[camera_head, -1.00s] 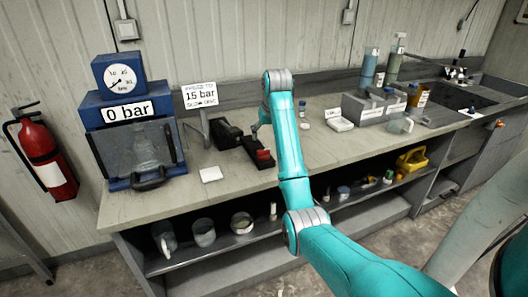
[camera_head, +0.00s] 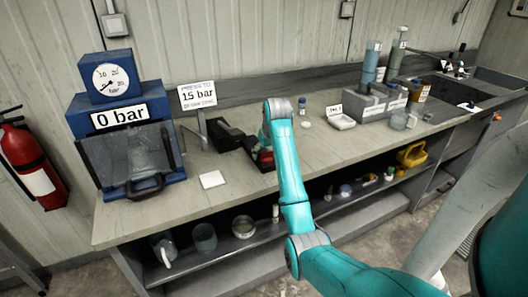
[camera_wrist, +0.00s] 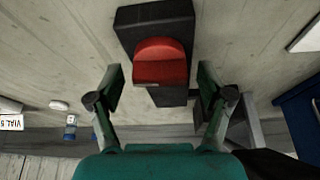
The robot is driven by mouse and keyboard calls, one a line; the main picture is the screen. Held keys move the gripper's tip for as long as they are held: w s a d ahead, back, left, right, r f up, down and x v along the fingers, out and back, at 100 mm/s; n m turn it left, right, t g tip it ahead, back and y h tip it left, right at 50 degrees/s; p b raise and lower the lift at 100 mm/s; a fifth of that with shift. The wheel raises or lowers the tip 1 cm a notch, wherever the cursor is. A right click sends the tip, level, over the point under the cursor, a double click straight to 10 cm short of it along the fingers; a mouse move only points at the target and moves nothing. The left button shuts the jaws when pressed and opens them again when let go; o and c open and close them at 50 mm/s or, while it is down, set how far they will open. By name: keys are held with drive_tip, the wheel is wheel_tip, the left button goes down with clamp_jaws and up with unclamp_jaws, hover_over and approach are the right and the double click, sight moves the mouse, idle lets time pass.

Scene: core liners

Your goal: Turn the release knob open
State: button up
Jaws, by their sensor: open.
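The release knob appears as a red knob (camera_wrist: 160,62) on a dark block (camera_wrist: 150,17), lying on the bench top in the wrist view. It also shows as a red spot (camera_head: 265,158) in the head view, partly hidden by my arm. My gripper (camera_wrist: 160,78) is open in the wrist view, with one finger on each side of the knob's near end. A gap shows between each finger and the knob. Whether the fingers are level with the knob in height I cannot tell.
A blue pressure unit (camera_head: 98,115) reading 0 bar, with a gauge on top, stands to the left. A dark device (camera_head: 222,135) and a white square plate (camera_head: 212,179) lie near the knob. A grey rack (camera_head: 385,100) stands further right. The bench front is mostly clear.

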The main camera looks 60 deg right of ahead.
drive_tip(key=c, duration=1.2)
drive_tip(key=shift+o, duration=0.2)
drive_tip(key=shift+n+y, duration=0.3)
drive_tip(key=shift+n, duration=0.4)
drive_tip(key=o, duration=1.2)
drive_tip(key=shift+c, duration=0.2)
drive_tip(key=shift+t, duration=0.3)
